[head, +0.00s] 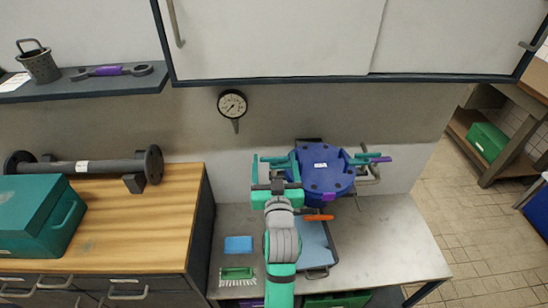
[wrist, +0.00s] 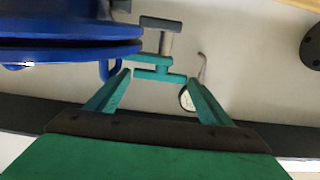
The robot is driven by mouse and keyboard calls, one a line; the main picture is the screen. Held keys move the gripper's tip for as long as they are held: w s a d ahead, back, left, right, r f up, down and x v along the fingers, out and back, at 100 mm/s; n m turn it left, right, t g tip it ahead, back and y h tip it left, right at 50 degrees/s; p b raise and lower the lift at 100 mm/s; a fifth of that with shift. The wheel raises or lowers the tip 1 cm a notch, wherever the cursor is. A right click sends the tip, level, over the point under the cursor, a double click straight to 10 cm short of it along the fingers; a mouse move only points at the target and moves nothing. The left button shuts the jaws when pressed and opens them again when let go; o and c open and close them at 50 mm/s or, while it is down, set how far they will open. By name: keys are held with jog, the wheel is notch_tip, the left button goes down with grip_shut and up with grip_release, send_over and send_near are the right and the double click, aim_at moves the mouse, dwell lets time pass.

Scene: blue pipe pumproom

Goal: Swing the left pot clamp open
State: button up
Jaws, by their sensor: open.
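The blue pot (head: 325,170), with a white label on its lid, stands on the grey bench against the wall. It also fills the upper left of the wrist view (wrist: 60,40). The left pot clamp (head: 277,159) is teal and sits at the pot's left side, partly hidden by my gripper. In the wrist view the clamp (wrist: 157,67) shows as a teal bracket with a grey pin, between and just beyond my fingertips. My gripper (head: 277,171) is open; its teal fingers (wrist: 159,78) lie either side of the clamp, and contact cannot be told.
The right clamp (head: 367,158) with a purple handle is on the pot's other side. A gauge (head: 232,103) hangs on the wall. A tray (head: 316,247), orange-handled tool (head: 318,217), blue sponge (head: 238,244) and green brush (head: 237,272) lie in front. The right bench end is clear.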

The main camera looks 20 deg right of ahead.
jog(key=shift+x, duration=1.1)
jog(key=c, duration=0.8)
jog(key=shift+o, duration=0.2)
